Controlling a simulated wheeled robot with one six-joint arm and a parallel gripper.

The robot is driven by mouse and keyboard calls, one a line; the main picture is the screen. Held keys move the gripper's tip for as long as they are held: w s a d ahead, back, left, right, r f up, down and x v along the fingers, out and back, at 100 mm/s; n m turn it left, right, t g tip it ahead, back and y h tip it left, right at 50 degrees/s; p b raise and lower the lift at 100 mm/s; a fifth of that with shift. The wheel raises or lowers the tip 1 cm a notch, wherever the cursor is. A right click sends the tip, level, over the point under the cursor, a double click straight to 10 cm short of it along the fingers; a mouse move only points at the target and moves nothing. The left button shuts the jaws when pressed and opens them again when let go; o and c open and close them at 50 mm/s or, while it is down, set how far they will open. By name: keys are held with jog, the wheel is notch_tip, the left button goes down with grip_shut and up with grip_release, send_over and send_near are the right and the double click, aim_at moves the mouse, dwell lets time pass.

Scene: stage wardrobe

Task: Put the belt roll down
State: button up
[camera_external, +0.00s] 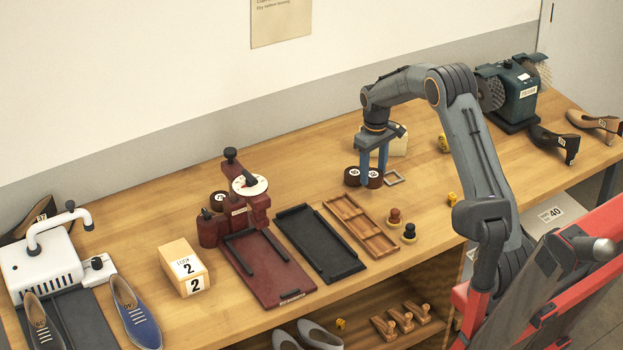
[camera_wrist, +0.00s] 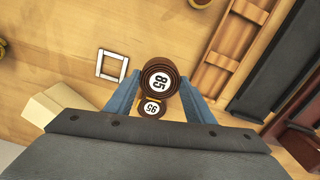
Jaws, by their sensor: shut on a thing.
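My gripper (camera_external: 374,176) is shut on a dark brown belt roll (camera_external: 375,179), with one finger on each side. In the wrist view, this roll (camera_wrist: 160,80) has a white label with a sideways number, seemingly 85, and sits between the blue fingertips. A second brown roll (camera_external: 352,176) is just left of it in the outside view. In the wrist view, the second roll (camera_wrist: 151,108) is partly overlapped by the held one and looks lower. I cannot tell whether the held roll touches the table or the second roll.
A small square frame (camera_external: 397,183) lies right of the gripper. A wooden compartment tray (camera_external: 346,211), a black tray (camera_external: 300,217) and two stamps (camera_external: 394,215) are toward the front. A pale block (camera_external: 398,146) stands behind. Bare wood (camera_external: 300,180) lies left of the rolls.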

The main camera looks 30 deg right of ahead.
aim_at(373, 174)
jog(key=shift+f+p, duration=0.55)
jog(key=shift+f, duration=1.4)
jog(key=shift+f, duration=0.1)
jog(key=o, duration=1.1)
